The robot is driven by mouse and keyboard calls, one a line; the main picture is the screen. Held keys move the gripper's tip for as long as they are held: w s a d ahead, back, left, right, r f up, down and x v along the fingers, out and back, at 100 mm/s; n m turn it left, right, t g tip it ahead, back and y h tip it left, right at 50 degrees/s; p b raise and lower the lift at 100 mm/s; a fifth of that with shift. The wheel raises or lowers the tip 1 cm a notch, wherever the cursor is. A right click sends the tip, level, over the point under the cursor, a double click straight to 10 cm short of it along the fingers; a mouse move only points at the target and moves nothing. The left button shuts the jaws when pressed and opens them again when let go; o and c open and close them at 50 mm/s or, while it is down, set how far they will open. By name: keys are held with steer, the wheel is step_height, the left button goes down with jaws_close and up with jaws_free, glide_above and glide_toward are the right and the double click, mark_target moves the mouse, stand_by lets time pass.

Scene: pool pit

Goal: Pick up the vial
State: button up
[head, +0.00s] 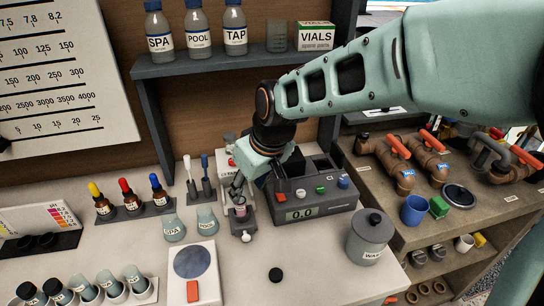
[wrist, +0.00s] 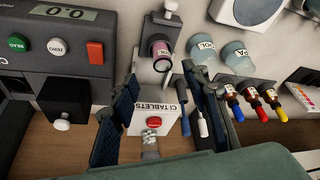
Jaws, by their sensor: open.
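The vial (head: 240,210) holds pink liquid and stands upright in a small grey holder (head: 246,229), just left of the dark meter. In the wrist view the vial (wrist: 161,50) shows its dark top and pink side, just beyond my fingertips. My gripper (head: 239,194) is over the vial, its arm reaching in from the upper right. In the wrist view my gripper (wrist: 160,76) is open, one finger on either side, with nothing held between them. I cannot tell whether either finger touches the vial.
The meter (head: 318,205) stands close right of the vial. A tablets box (wrist: 160,112) and two brushes (head: 206,177) stand behind. POOL (head: 207,219) and SPA (head: 173,228) cups are at left.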

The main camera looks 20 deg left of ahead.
mark_target(242, 199)
steer(key=x, duration=0.8)
steer(key=shift+s+a+f+b, duration=0.1)
steer(key=shift+a+f+b, duration=0.05)
steer(key=shift+b, duration=0.15)
steer(key=c, duration=1.1)
